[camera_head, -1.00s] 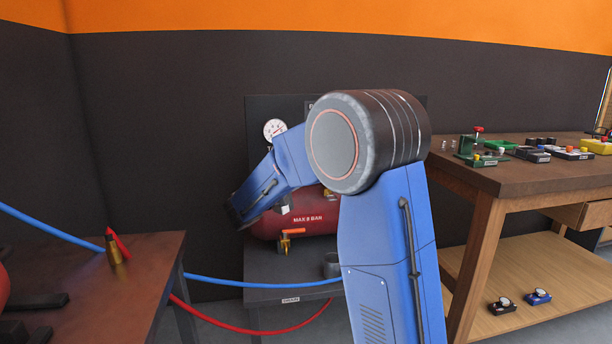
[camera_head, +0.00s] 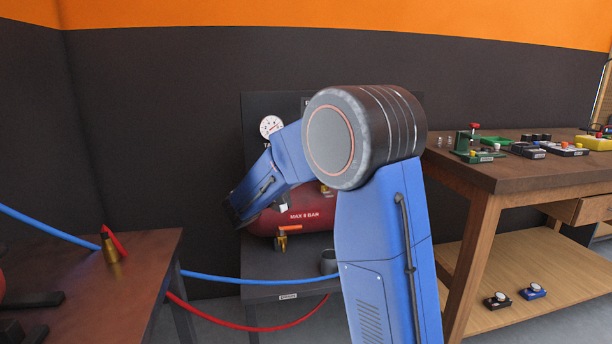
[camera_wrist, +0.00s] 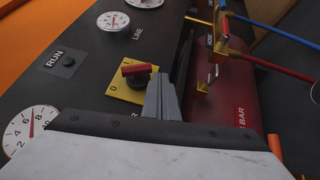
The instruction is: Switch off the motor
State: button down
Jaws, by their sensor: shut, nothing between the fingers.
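In the wrist view, a rotary switch with a red handle (camera_wrist: 136,69) on a black hub sits on a yellow plate (camera_wrist: 121,91). A "0" shows at the plate's lower left; its other markings are partly hidden. My gripper (camera_wrist: 163,82) is shut and empty, its grey fingertips just right of the handle; I cannot tell whether they touch it. A dark RUN indicator (camera_wrist: 68,61) is on the same black panel (camera_wrist: 90,50). In the head view, my arm hides the switch and gripper. The red compressor tank (camera_head: 300,217) shows behind the arm.
Gauges (camera_wrist: 112,21) and (camera_wrist: 28,128) flank the switch. Brass fittings with a blue hose (camera_wrist: 270,30) and red hose (camera_wrist: 262,64) lie right of my fingers. In the head view, a workbench (camera_head: 500,170) stands right and a dark table (camera_head: 120,285) left.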

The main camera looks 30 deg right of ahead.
jog(key=r+v, duration=0.1)
jog(key=v, duration=0.6)
jog(key=shift+a+f, duration=0.25)
jog(key=shift+f, duration=0.25)
jog(key=shift+s, duration=0.1)
jog(key=s+d+f+m+g+y, duration=0.1)
jog(key=s+d+f+g+y, duration=0.15)
jog(key=s, duration=0.55)
jog(key=s+d+f+m+g+y, duration=0.1)
jog(key=s+d+f+y, duration=0.15)
jog(key=s, duration=0.55)
jog(key=s+d+f+m+g+y, duration=0.1)
jog(key=s+f+g+y, duration=0.15)
jog(key=s, duration=0.55)
jog(key=s+a+f+t+y, duration=0.2)
jog(key=s+a+y, duration=0.3)
jog(key=s, duration=0.3)
jog(key=s+a+f+m+t+y, duration=0.1)
jog(key=s+a+f+t+y, duration=0.1)
jog(key=s+a+f+y, duration=0.2)
jog(key=s+a+y, duration=0.2)
jog(key=s+a, duration=0.2)
jog(key=shift+a+f+m+t, duration=0.3)
jog(key=shift+a+t, duration=0.05)
jog(key=shift+t, duration=0.05)
